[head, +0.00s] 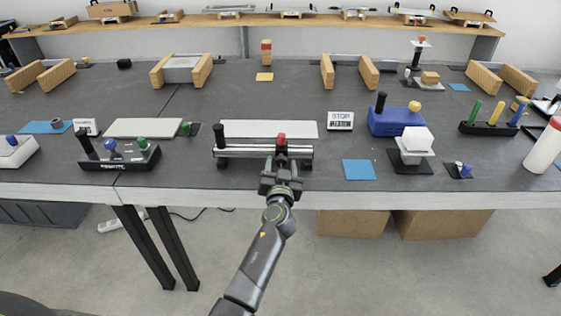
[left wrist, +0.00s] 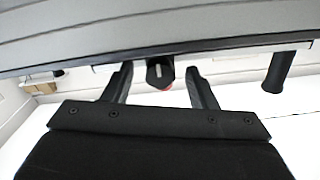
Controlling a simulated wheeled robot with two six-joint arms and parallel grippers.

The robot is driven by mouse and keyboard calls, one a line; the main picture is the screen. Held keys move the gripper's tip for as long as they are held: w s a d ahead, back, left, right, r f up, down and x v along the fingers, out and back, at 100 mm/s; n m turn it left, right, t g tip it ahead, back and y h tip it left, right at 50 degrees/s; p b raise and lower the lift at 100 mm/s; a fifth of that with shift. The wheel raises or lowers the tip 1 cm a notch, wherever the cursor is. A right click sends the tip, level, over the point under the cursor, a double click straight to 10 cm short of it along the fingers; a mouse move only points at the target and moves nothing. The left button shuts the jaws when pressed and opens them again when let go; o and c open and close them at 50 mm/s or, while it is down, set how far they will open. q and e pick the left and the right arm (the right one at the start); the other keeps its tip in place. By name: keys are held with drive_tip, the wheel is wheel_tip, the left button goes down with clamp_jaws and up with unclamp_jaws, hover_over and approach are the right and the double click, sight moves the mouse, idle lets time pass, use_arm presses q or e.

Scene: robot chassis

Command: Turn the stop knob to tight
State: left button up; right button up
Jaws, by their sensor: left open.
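A silver rail (head: 250,152) with a black upright handle (head: 219,134) at its left end stands at the table's front edge. A red-topped knob (head: 281,139) rises from it right of the middle. My left gripper (head: 281,163) is just in front of the rail, below this knob, and hides part of it. In the left wrist view, my left gripper (left wrist: 161,84) is open, its fingers either side of a dark knob (left wrist: 159,71) with a pale mark. A bit of red shows behind it. I cannot tell whether the fingers touch it.
A white plate (head: 268,129) lies behind the rail. A blue mat (head: 358,169) and a white block on a black stand (head: 414,146) are to the right. A black base with knobs (head: 120,158) is to the left. Beyond the front edge is open floor.

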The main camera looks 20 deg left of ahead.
use_arm(q)
drive_tip(key=shift+s, duration=0.1)
drive_tip(key=shift+c, duration=1)
drive_tip(key=c, duration=0.8)
use_arm(e)
drive_tip(key=shift+s+d, duration=0.35)
drive_tip(key=shift+s, duration=0.05)
